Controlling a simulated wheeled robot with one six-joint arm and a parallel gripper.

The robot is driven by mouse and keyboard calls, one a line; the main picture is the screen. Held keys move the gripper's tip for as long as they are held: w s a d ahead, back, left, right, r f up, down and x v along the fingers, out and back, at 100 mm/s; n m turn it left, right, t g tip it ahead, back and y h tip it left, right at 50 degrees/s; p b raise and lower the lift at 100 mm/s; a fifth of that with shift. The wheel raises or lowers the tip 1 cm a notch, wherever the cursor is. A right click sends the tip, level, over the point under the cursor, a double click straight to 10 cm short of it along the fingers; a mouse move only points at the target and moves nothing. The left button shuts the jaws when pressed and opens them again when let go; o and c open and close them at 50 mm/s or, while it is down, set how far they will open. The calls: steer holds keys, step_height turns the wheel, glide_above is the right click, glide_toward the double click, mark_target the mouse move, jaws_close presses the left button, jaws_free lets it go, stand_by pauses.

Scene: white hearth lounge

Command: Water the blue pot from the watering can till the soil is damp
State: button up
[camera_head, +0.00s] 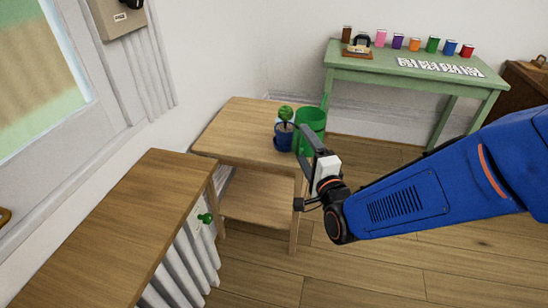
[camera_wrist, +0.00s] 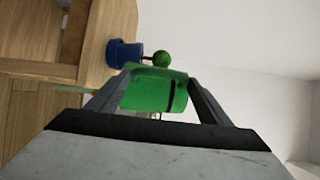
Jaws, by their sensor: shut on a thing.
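The blue pot (camera_head: 283,138) stands on a wooden side table (camera_head: 236,118) and holds a small plant with a round green top (camera_head: 285,113). The green watering can (camera_head: 314,119) is just right of the pot in the head view. My gripper (camera_wrist: 156,94) is shut on the watering can (camera_wrist: 150,92), with one finger on each side of it. In the wrist view the blue pot (camera_wrist: 125,54) and plant (camera_wrist: 161,58) lie just beyond the can. I cannot tell whether the can touches the pot or whether water flows. The soil surface is too small to judge.
A green desk (camera_head: 385,67) with several coloured cups stands at the back. A white wall is behind the side table. The wooden floor (camera_head: 390,270) is clear.

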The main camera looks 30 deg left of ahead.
steer(key=s+a+r+n+g+y, duration=0.1)
steer(key=s+a+r, duration=0.1)
steer(key=s, duration=0.3)
steer(key=s+a+r+n+g+y, duration=0.1)
steer(key=s+g, duration=0.1)
steer(key=s, duration=0.4)
steer(key=shift+s+a+r+n, duration=0.15)
steer(key=shift+a+r+n, duration=0.15)
steer(key=shift+a+r, duration=0.1)
steer(key=shift+r, duration=0.3)
steer(key=shift+r, duration=0.35)
steer(key=shift+s+r+g, duration=0.1)
steer(key=shift+r+g, duration=0.2)
steer(key=shift+r+m, duration=0.35)
steer(key=shift+m, duration=0.05)
steer(key=shift+r+h, duration=0.3)
steer(key=shift+r, duration=0.3)
steer(key=shift+r+m, duration=0.3)
steer(key=shift+r, duration=0.05)
